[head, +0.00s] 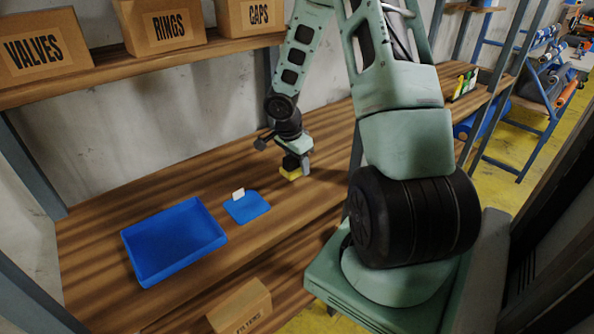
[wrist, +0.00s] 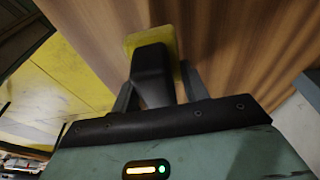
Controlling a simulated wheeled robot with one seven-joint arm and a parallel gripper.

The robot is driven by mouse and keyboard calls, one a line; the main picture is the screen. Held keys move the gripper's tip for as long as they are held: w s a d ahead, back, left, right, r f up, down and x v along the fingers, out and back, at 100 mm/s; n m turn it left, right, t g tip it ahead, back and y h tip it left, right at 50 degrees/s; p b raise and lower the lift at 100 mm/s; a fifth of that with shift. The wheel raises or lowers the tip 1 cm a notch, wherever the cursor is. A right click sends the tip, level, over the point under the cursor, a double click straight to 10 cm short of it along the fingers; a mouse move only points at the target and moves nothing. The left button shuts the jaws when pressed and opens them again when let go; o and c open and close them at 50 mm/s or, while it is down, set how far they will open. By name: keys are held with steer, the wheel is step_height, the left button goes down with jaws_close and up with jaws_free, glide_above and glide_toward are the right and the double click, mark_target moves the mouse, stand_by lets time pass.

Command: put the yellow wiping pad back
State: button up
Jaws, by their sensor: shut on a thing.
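The yellow wiping pad (head: 291,174) is under my gripper (head: 297,163), over the wooden shelf right of the blue mat. In the wrist view the pad's yellow base (wrist: 136,42) shows beyond a black handle (wrist: 151,70), and my gripper (wrist: 155,88) is shut on that handle with a finger on each side. I cannot tell whether the pad touches the shelf. A flat blue mat (head: 250,211) with a small white tag (head: 238,194) lies on the shelf, bare of any pad.
An empty-looking blue tray (head: 136,255) sits on the shelf (head: 180,190) left of the mat. Boxes marked VALVES (head: 40,50), RINGS (head: 165,30) and GAPS or CAPS (head: 250,17) stand on the upper shelf. Another cardboard box (head: 240,305) is low in front. The shelf between pad and mat is clear.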

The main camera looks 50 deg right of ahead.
mark_target(298, 173)
steer(key=x, duration=0.2)
steer(key=shift+a+f, duration=0.2)
steer(key=shift+f, duration=0.25)
steer(key=shift+f+b, duration=0.65)
steer(key=shift+b, duration=0.4)
steer(key=o, duration=1.3)
steer(key=shift+r, duration=0.15)
